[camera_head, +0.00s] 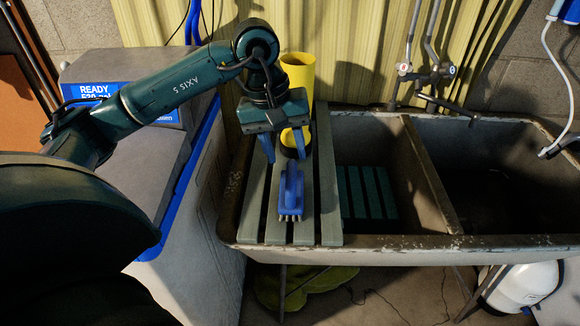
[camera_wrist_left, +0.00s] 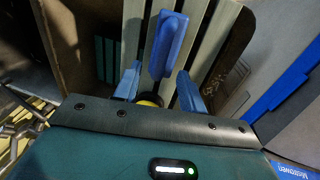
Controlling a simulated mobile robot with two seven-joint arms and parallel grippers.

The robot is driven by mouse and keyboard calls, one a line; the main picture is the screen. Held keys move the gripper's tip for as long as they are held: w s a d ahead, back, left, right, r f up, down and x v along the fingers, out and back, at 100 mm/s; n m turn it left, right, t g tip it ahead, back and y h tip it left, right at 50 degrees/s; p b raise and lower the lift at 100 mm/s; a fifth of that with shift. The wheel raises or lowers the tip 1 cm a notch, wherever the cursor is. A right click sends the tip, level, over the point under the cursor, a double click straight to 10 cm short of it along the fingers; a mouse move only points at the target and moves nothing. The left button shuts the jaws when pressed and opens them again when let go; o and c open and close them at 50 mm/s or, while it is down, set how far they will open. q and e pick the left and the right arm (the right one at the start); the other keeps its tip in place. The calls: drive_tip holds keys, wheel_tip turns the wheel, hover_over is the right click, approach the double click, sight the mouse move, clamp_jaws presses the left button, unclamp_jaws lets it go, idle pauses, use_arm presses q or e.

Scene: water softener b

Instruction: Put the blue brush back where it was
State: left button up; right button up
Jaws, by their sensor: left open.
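The blue brush (camera_head: 291,193) lies on the grey-green slatted board (camera_head: 328,200) over the left end of the sink, bristles down at its near end. My left gripper (camera_head: 287,157) is open above the board, its two blue fingers just behind the brush in the head view. In the left wrist view the brush (camera_wrist_left: 168,45) lies ahead of and between the open fingers (camera_wrist_left: 159,88); whether they touch it I cannot tell. A yellow cylinder (camera_head: 298,75) stands behind my gripper. My right gripper does not show.
The double sink (camera_head: 420,170) has a dividing wall and a green slatted piece (camera_head: 367,192) in its left basin. Taps (camera_head: 425,72) rise at the back. A grey and blue water softener (camera_head: 150,155) stands left of the sink.

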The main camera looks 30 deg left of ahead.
use_arm(q)
drive_tip(key=v, duration=0.5)
drive_tip(key=shift+r, duration=0.35)
